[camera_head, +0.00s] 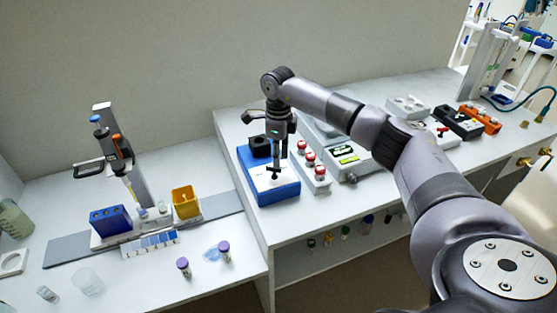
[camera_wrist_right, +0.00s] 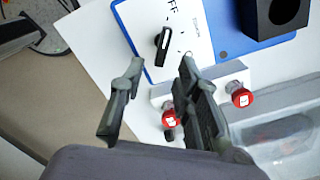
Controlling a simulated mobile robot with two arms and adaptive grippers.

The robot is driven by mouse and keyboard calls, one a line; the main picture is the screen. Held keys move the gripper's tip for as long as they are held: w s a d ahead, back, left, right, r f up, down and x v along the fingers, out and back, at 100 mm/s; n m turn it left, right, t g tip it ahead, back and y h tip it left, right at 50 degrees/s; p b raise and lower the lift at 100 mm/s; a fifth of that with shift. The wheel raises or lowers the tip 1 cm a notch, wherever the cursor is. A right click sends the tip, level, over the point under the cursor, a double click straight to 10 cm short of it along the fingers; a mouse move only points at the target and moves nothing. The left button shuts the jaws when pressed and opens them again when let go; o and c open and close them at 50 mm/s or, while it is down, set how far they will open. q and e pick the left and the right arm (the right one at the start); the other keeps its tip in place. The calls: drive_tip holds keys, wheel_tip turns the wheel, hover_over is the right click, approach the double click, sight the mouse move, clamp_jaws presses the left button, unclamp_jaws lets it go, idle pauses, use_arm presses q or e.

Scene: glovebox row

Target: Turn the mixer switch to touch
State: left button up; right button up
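The mixer (camera_head: 288,190) is a blue box with a white front panel and a black cup on top, at the left end of the raised bench. In the right wrist view its blue and white body (camera_wrist_right: 222,42) fills the top. Its switch (camera_wrist_right: 162,46) is a black elongated knob with a white line, set among printed marks. Letters ending in "FF" show near the top; another label on the right is too small to read. My right gripper (camera_wrist_right: 160,68) is open and empty, its fingertips on either side of the knob's lower end. Contact cannot be told. My left gripper is out of view.
On the lower bench are a pipette stand (camera_head: 140,190), a yellow box (camera_head: 186,202) and purple-capped tubes (camera_head: 224,250).

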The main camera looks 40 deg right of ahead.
drive_tip(key=shift+f+p, duration=0.3)
drive_tip(key=shift+f, duration=1.5)
drive_tip(key=shift+c, duration=0.5)
clamp_jaws()
